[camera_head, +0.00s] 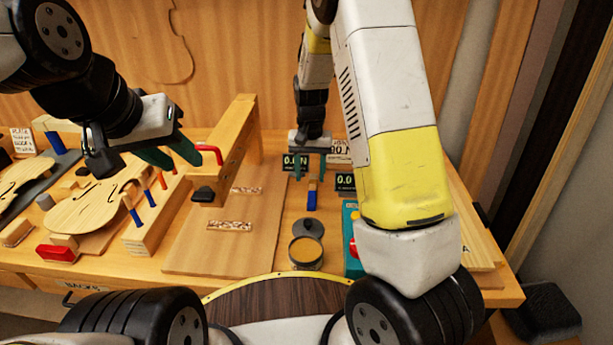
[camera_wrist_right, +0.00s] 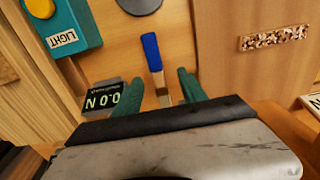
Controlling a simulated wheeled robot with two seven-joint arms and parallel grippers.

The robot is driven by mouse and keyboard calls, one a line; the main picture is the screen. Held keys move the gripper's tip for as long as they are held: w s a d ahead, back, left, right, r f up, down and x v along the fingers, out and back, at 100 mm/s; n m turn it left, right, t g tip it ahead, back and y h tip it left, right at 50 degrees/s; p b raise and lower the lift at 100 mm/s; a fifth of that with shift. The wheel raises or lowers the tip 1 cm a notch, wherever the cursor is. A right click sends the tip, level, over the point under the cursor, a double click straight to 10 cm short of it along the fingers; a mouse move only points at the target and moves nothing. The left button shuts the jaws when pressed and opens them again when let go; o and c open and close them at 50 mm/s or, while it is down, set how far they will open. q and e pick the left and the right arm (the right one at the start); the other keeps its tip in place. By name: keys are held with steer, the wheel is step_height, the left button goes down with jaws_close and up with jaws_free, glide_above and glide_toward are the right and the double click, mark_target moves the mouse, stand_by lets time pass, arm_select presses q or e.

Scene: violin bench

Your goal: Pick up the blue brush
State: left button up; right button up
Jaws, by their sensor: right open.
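The blue brush (camera_head: 312,199) lies on the bench in the head view, between a round jar and my right gripper. In the right wrist view the brush (camera_wrist_right: 152,54) shows its blue handle toward the top and its pale end between my fingers. My right gripper (camera_head: 310,170) is open, with its green fingers pointing down. In the wrist view the right gripper (camera_wrist_right: 160,82) has one finger on each side of the brush, with gaps; the exact height above it cannot be told. My left gripper (camera_head: 180,160) is open and empty over the left part of the bench.
A jar (camera_head: 305,252) and a teal box marked LIGHT (camera_wrist_right: 65,30) stand near the brush.

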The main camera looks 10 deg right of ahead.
mark_target(312, 192)
steer(key=f, duration=0.4)
steer(key=shift+s+d+f, duration=0.3)
steer(key=shift+f, duration=0.6)
jaws_close()
